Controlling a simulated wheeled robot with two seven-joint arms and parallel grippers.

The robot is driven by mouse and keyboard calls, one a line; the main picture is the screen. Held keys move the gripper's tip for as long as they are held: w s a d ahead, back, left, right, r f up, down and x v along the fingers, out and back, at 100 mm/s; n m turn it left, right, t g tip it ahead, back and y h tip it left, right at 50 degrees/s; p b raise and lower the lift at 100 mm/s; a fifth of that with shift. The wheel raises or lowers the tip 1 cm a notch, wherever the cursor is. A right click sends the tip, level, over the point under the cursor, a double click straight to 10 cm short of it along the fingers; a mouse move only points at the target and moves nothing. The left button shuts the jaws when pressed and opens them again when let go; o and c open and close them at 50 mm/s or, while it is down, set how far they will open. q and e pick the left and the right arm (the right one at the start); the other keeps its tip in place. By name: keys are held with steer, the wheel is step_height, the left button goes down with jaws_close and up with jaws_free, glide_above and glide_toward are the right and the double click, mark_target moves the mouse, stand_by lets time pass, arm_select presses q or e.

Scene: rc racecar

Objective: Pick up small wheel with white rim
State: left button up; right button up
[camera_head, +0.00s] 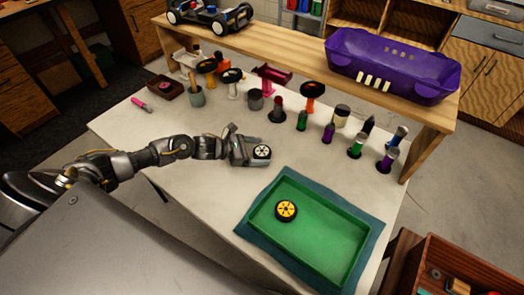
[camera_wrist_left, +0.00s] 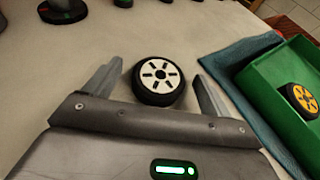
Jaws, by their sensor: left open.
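The small wheel with a white rim (camera_head: 261,152) lies on the white table, left of the green tray. In the left wrist view the white-rimmed wheel (camera_wrist_left: 159,80) sits between the two fingers of my left gripper (camera_wrist_left: 154,84), rim facing up. The left gripper (camera_head: 258,150) is open around it in the head view, with a gap visible between the wheel and each finger in the wrist view. My right gripper is not in view.
A green tray (camera_head: 345,272) on a blue cloth holds a yellow-rimmed wheel (camera_head: 286,210). Several screwdrivers and small tools stand along the table's back.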

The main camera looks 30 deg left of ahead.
arm_select(q)
steer(key=shift+x, duration=0.9)
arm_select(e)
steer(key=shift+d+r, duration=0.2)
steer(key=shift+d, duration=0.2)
arm_select(q)
steer(key=c, duration=1.1)
steer(key=shift+o, duration=0.2)
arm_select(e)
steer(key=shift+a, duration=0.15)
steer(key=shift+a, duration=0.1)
arm_select(q)
steer(key=shift+r, duration=0.1)
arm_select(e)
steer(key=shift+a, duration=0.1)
